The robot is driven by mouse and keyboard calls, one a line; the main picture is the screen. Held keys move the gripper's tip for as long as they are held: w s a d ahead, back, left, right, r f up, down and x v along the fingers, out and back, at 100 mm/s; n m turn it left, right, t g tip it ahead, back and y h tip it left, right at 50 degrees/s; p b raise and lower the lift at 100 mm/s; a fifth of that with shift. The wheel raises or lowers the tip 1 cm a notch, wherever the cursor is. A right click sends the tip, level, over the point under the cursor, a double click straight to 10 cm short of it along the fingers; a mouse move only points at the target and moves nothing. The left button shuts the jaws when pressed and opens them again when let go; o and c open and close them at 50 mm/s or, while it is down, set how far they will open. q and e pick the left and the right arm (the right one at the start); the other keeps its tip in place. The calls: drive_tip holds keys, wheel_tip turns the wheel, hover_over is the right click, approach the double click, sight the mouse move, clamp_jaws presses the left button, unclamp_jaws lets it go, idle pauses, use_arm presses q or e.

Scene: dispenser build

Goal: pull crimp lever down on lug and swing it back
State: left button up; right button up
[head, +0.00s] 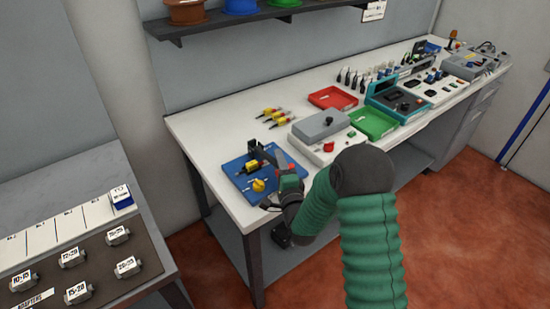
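The blue base board (234,167) lies at the near left end of the white workbench. A dark crimp tool (254,150) with an arm-like lever stands on its far side. A yellow-and-black part (251,169) and a yellow knob (258,185) are on the board. My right gripper (280,172) is at the board's right edge, beside the crimp tool. Its fingers are small and partly merge with the dark tool, so I cannot tell whether they touch or hold the lever. The lug is too small to make out. My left gripper is not in view.
A grey box (319,124), red tray (333,97) and green tray (373,122) stand right of the board. Several yellow-handled tools (271,113) lie behind it. A shelf with spools (240,20) hangs above. A side table with adapters (75,258) stands at left.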

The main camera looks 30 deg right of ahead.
drive_tip(key=shift+s+d+r, duration=0.1)
drive_tip(key=shift+s+d, duration=0.05)
drive_tip(key=shift+s, duration=0.05)
drive_tip(key=shift+d, duration=0.15)
drive_tip(key=shift+c, duration=1.1)
drive_tip(key=shift+w+d+f, duration=0.1)
drive_tip(key=shift+d+f, duration=0.1)
drive_tip(key=c, duration=0.5)
clamp_jaws()
drive_tip(key=shift+a, duration=0.15)
